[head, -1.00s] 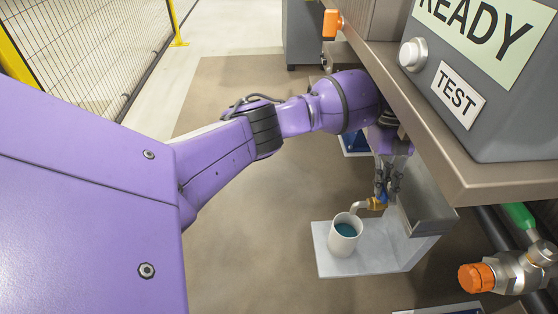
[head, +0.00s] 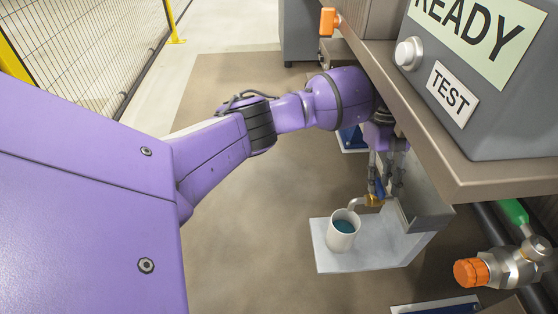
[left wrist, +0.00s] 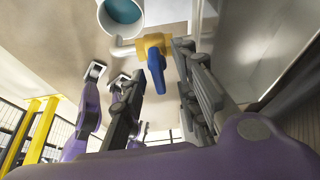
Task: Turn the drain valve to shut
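The drain valve has a brass body (head: 374,200) and a blue lever (head: 379,187), below the bench at the end of a short bent spout. In the left wrist view the brass body (left wrist: 151,44) shows near the top, and the blue lever (left wrist: 157,72) points away from it, across the line of the spout pipe. My left gripper (head: 385,186) hangs down at the valve. In the left wrist view its fingers (left wrist: 158,85) stand apart on either side of the lever, with gaps visible. It is open. My right gripper is out of view.
A white cup (head: 342,232) with blue-green liquid stands on a light shelf (head: 375,256) under the spout. The bench edge (head: 440,150) overhangs the arm. An orange-capped fitting (head: 471,272) with a green handle is at lower right. Open floor lies left of the shelf.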

